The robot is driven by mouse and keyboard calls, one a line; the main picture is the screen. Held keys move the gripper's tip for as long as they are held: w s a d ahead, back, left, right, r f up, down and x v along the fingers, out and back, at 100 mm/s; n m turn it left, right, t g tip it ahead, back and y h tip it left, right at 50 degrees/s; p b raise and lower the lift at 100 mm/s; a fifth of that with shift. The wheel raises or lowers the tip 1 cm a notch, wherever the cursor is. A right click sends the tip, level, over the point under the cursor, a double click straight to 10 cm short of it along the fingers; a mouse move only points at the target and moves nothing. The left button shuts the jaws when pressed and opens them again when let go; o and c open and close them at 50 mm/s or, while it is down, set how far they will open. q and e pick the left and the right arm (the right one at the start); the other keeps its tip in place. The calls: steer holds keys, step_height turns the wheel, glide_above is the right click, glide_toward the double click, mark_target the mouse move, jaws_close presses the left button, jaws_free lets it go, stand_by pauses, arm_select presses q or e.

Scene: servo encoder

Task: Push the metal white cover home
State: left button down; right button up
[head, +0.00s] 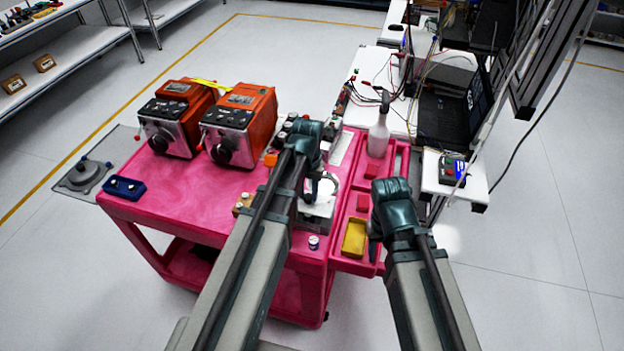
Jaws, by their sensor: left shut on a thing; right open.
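The white metal cover (328,186) appears as a pale round part at a metal fixture (318,218) near the front right of the pink cart top. My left gripper (316,184) points down over it and is shut on it. The gripper and arm hide part of the cover and fixture, so I cannot tell how far it is seated. My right gripper (374,236) is open and appears empty beside the cart's right-hand tray.
Two orange machines (240,125) stand at the back left of the pink cart (205,205). A blue holder (124,188) lies at the left edge. A spray bottle (379,132) and yellow bin (354,238) are on the right. The cart's left-middle surface is clear.

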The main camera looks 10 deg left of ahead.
mark_target(308, 196)
arm_select(q)
step_height(308, 196, up, 4)
steer(key=shift+f+p, duration=0.25)
steer(key=shift+p, duration=0.75)
steer(key=shift+f+b, duration=3.6)
steer(key=shift+f, duration=0.05)
arm_select(e)
steer(key=shift+f, duration=1.85)
arm_select(q)
steer(key=shift+f+b, duration=0.5)
steer(key=shift+b, duration=0.05)
arm_select(e)
steer(key=shift+f, duration=0.55)
arm_select(q)
steer(key=c, duration=0.5)
jaws_free()
steer(key=shift+c, duration=0.5)
steer(key=shift+r, duration=0.1)
arm_select(e)
steer(key=shift+r, duration=0.15)
arm_select(q)
steer(key=shift+r+p, duration=1.15)
steer(key=shift+p, duration=0.1)
arm_select(e)
steer(key=shift+r, duration=1.1)
